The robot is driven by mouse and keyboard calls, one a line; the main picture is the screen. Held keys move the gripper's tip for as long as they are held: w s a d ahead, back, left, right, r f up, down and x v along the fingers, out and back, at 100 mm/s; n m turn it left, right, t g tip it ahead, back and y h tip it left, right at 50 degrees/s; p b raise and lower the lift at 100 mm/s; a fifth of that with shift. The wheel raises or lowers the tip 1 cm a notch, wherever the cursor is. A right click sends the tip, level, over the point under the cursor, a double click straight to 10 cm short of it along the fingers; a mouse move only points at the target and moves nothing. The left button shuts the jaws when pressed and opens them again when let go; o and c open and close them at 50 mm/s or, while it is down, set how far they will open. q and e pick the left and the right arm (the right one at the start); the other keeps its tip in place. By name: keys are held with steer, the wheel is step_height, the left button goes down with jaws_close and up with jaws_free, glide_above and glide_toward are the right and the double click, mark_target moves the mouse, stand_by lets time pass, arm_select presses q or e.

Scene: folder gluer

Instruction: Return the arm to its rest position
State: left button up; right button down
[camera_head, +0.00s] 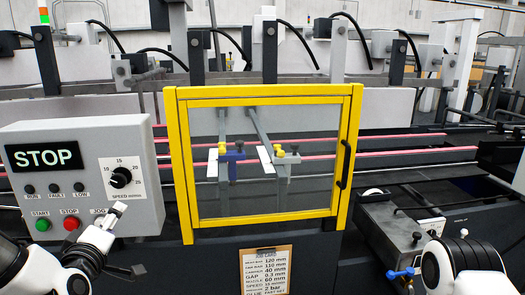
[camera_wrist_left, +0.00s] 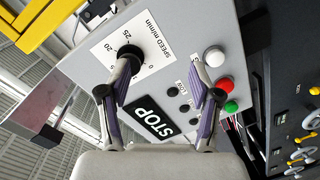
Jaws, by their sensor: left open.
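My left gripper (camera_head: 128,240) is in front of the lower right part of the grey control box (camera_head: 85,140). Its two fingers are spread with nothing between them, which also shows in the left wrist view (camera_wrist_left: 169,72). One finger hides much of the area around the JOG label. The black speed knob (camera_head: 120,177) is above the gripper. In the left wrist view one fingertip overlaps the knob (camera_wrist_left: 130,53); I cannot tell whether they touch. The display (camera_head: 43,156) reads STOP. My right arm (camera_head: 465,262) shows at the bottom right, but its gripper does not.
A yellow-framed clear guard door (camera_head: 265,211) with a black handle (camera_head: 345,163) is shut right of the box. Green (camera_head: 42,225) and red (camera_head: 71,223) buttons sit left of my gripper. A clipboard job card (camera_head: 264,271) hangs below the door. A blue lever (camera_head: 400,273) is near my right arm.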

arm_select(q)
steer(key=s+d+f+m+g+h, duration=0.1)
steer(key=s+d+f+m+g, duration=0.15)
steer(key=f, duration=0.75)
steer(key=s+d+f+m+g+h, duration=0.1)
steer(key=s+d+f+g, duration=0.15)
steer(key=f, duration=0.65)
steer(key=s+d+f+m+g, duration=0.1)
steer(key=s+f+m+g, duration=0.15)
steer(key=f, duration=0.75)
steer(key=s+d+f+m+g+h, duration=0.1)
steer(key=s+f+m+g, duration=0.3)
steer(key=s, duration=0.6)
steer(key=s+d+f+m+g, duration=0.3)
steer(key=s+d+f+g, duration=0.1)
steer(key=s+f, duration=0.5)
steer(key=shift+s+d+f+m+g+h, duration=0.25)
steer(key=shift+s+m+g+h, duration=0.2)
steer(key=shift+s, duration=0.75)
